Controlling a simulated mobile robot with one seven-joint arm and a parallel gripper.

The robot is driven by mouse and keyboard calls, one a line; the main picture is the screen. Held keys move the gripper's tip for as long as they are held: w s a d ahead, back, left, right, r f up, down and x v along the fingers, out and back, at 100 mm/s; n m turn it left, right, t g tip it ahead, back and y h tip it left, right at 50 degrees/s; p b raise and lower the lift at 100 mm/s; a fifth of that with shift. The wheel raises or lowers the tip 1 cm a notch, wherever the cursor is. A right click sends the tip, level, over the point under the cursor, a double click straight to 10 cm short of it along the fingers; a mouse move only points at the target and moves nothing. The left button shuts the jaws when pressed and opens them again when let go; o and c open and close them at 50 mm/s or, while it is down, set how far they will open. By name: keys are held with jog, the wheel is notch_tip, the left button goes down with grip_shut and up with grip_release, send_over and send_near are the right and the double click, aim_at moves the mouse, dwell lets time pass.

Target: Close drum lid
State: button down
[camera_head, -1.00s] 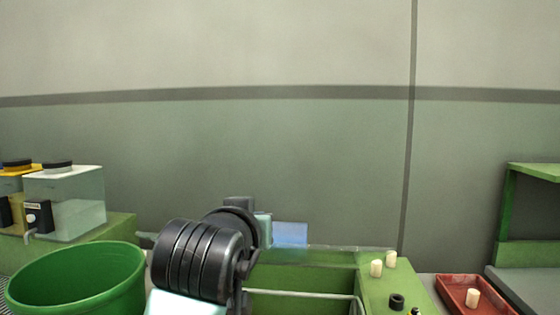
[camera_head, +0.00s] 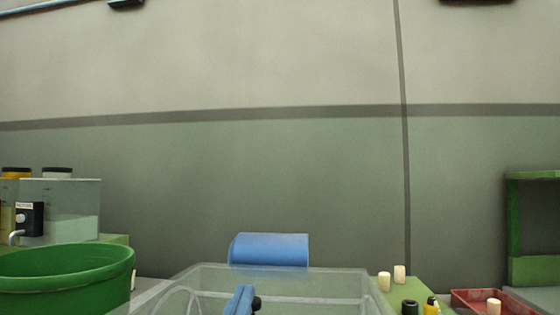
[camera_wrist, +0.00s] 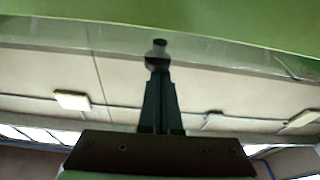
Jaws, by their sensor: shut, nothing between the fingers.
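My gripper (camera_wrist: 159,88) shows in the wrist view with its dark fingers together and nothing between them. A dark round knob (camera_wrist: 158,45) lies just beyond the fingertips; whether they touch it I cannot tell. A clear panel (camera_wrist: 225,57) with a green surface (camera_wrist: 200,12) past it spans the top of that view. In the head view, a clear see-through cover (camera_head: 325,285), which looks like the drum lid, stands at the bottom centre. Its angle and the drum beneath are hard to make out. A blue cylinder (camera_head: 270,250) lies at its far edge.
A green bucket (camera_head: 70,280) stands at the left, with clear tanks (camera_head: 65,208) behind it. Pale corks (camera_head: 399,273) stand on a green surface at the right. A red tray (camera_head: 480,300) holds another cork. A blue part (camera_head: 240,299) shows at the bottom centre.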

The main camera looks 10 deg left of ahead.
jog(key=shift+s+f+b, duration=0.15)
jog(key=shift+f+b, duration=0.6)
jog(key=shift+f, duration=0.8)
jog(key=shift+r, duration=0.1)
notch_tip(320, 180, up, 5)
jog(key=p, duration=0.4)
jog(key=f+v, duration=0.1)
jog(key=v, duration=0.9)
jog(key=s+d+r+t+p, duration=0.1)
jog(key=s+d+r+t, duration=0.3)
jog(key=r, duration=0.6)
jog(key=s+d+r+t+p, duration=0.1)
jog(key=s+d+r+t, duration=0.25)
jog(key=d+r, duration=0.4)
notch_tip(320, 180, up, 30)
jog(key=a+p, duration=0.2)
jog(key=p, duration=2.6)
jog(key=shift+s+m+g, duration=0.25)
jog(key=shift+m+g, duration=0.15)
jog(key=shift+g, duration=0.05)
